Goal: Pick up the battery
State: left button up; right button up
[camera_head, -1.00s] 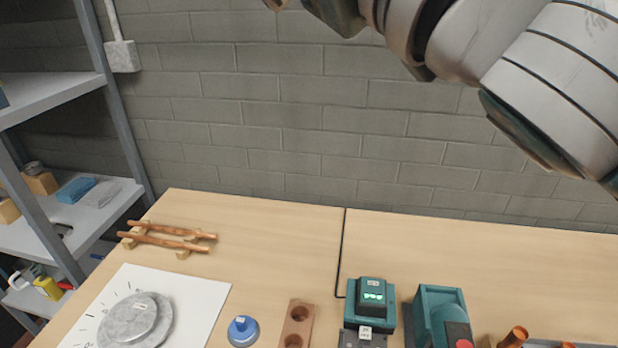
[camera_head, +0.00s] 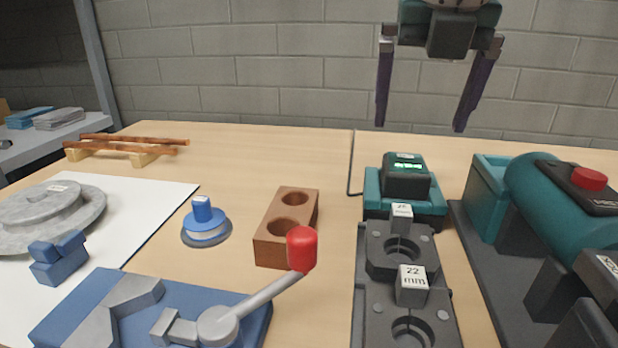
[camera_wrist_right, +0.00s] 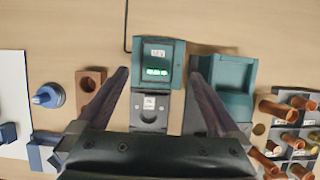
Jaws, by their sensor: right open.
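The battery (camera_head: 405,176) is a dark block with a green lit display, seated in a teal charger (camera_head: 372,202) on the wooden table. It also shows in the right wrist view (camera_wrist_right: 157,62), ahead of the fingers and between their lines. My right gripper (camera_head: 420,128) hangs above and behind the battery in the head view, its two dark fingers wide apart and pointing down, with nothing between them. In the right wrist view the open right gripper (camera_wrist_right: 154,75) has a finger to each side of the charger. My left gripper is not in view.
A dark fixture with sizing blocks (camera_head: 411,284) stands directly in front of the charger. A teal machine with a red button (camera_head: 589,179) is close on the right. A brown two-hole block (camera_head: 287,222) and a red-knobbed lever (camera_head: 301,249) are on the left.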

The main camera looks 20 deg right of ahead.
aim_at(406, 161)
jog(key=x, duration=0.8)
jog(key=shift+s+a+f, duration=0.15)
jog(key=shift+a+f, duration=0.1)
jog(key=shift+f, duration=0.25)
jog(key=shift+r, duration=0.1)
grip_shut()
